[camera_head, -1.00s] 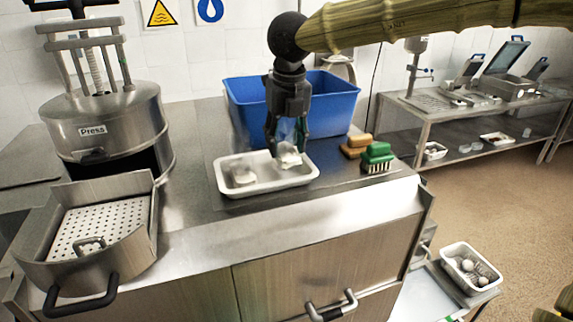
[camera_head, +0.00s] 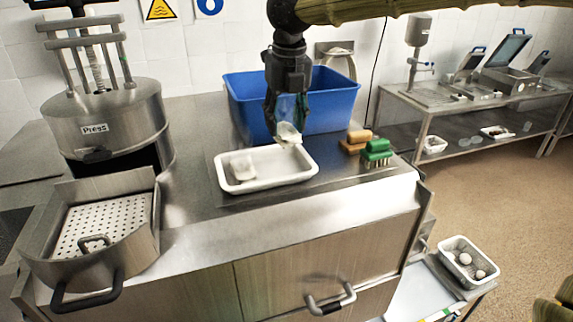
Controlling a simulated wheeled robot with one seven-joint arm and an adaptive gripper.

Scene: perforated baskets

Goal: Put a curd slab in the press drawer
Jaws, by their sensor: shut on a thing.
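My gripper (camera_head: 287,122) is shut on a white curd slab (camera_head: 288,132) and holds it just above the back right of a white tray (camera_head: 266,183). Another curd slab (camera_head: 241,168) lies in the left part of that tray. The press drawer (camera_head: 103,225), a metal drawer with a perforated floor and a dark front handle, is pulled out below the press (camera_head: 108,125) at the left. No slab shows in the drawer.
A blue tub (camera_head: 340,106) stands behind my gripper. Brushes, one green (camera_head: 377,152) and one tan (camera_head: 357,141), lie right of the tray. The steel counter between tray and drawer is clear. A lower white tray (camera_head: 466,264) holds pale round items.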

